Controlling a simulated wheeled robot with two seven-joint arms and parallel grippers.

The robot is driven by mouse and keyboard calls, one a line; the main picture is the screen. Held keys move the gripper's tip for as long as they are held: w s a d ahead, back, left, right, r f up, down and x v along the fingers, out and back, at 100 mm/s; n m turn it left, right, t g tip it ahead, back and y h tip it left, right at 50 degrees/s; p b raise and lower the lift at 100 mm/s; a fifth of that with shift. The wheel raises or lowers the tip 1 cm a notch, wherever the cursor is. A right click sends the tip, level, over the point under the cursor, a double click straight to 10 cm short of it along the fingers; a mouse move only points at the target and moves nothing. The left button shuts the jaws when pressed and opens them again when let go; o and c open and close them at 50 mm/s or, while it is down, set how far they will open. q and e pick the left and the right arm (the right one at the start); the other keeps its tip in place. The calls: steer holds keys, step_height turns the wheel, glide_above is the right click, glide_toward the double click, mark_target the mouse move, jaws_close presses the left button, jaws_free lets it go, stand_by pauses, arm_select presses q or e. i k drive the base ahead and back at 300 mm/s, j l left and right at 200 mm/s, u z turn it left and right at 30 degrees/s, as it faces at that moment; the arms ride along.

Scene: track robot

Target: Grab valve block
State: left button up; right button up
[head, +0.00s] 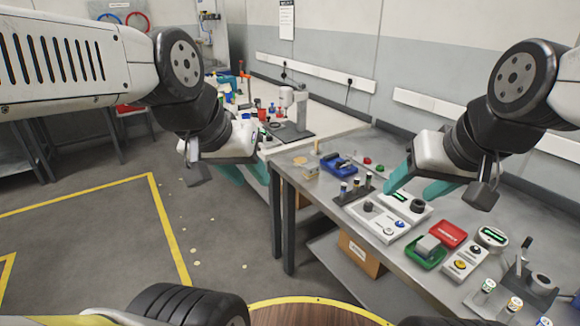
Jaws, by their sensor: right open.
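A grey block (428,244), which may be the valve block, sits in a small green tray (414,257) on the grey workbench. I cannot tell for sure that it is the valve block. My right gripper (412,194) has teal fingers spread apart, open and empty. It appears above the bench, further back and to the left of the green tray, near a white device with a green display. My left gripper (252,172) hangs beside the corner between the two benches, clear of the tray. Its fingers are partly hidden, so its opening is unclear.
A red tray (448,234) touches the area behind the green one. A white button box (464,262), a round gauge (491,238) and a dark stand (528,284) crowd the right. A blue vise (338,164) stands further back. A cardboard box (360,254) is on the lower shelf.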

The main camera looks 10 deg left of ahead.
mark_target(311, 169)
steer(key=u, duration=0.15)
steer(key=i+j, duration=0.4)
steer(key=i, duration=0.15)
steer(key=i+j, duration=0.45)
steer(key=i+z, duration=0.05)
steer(key=i, duration=0.05)
